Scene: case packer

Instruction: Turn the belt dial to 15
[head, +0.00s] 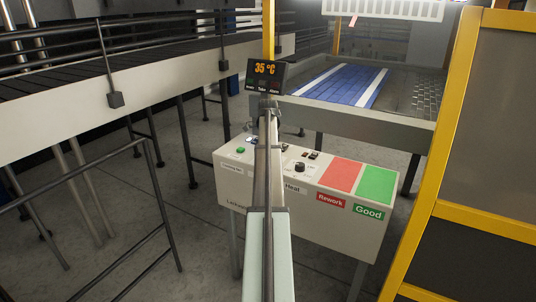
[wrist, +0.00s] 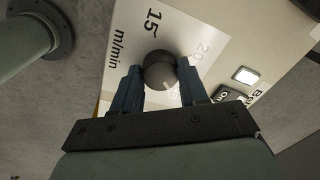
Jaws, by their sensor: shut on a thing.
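The belt dial is a dark round knob (wrist: 160,72) on a white scale plate (wrist: 150,22) in the wrist view. In the head view my arm hides the dial and the fingertips.
The control box (head: 320,220) carries a Heat knob (head: 299,167), a red Rework pad (head: 341,175) and a green Good pad (head: 376,185). A display (head: 266,75) reads 35 °C. In the wrist view, a lit white button (wrist: 245,75) and an On switch sit right of the dial.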

